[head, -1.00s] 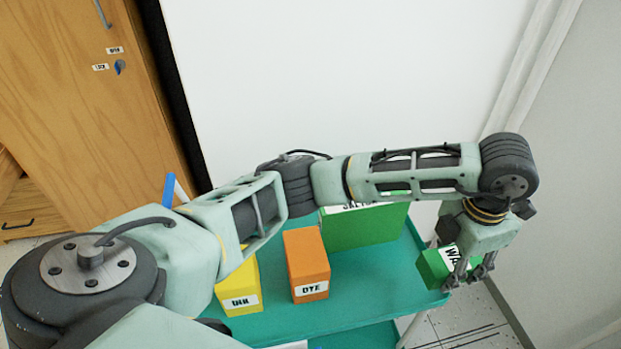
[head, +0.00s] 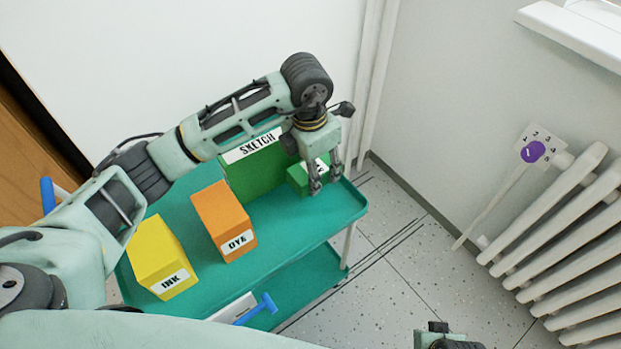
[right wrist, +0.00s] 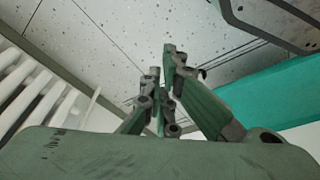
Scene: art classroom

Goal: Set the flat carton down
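The flat carton (head: 298,180) is small and green with a white label, mostly hidden by my left gripper. My left gripper (head: 324,182) reaches down over the back right corner of the teal cart's top tray (head: 290,235), its fingers around the carton. The carton is right beside the green SKETCH box (head: 238,178). I cannot tell whether its underside touches the tray. My right gripper (head: 445,338) shows only partly at the bottom edge of the head view. In the right wrist view its fingers (right wrist: 160,62) hold nothing; their gap is unclear.
An orange DYE box (head: 225,220) and a yellow INK box (head: 160,258) stand on the top tray. The tray's front right part is clear. The lower shelf (head: 300,295) is below. A wall is behind, and a white radiator (head: 560,220) stands at the right.

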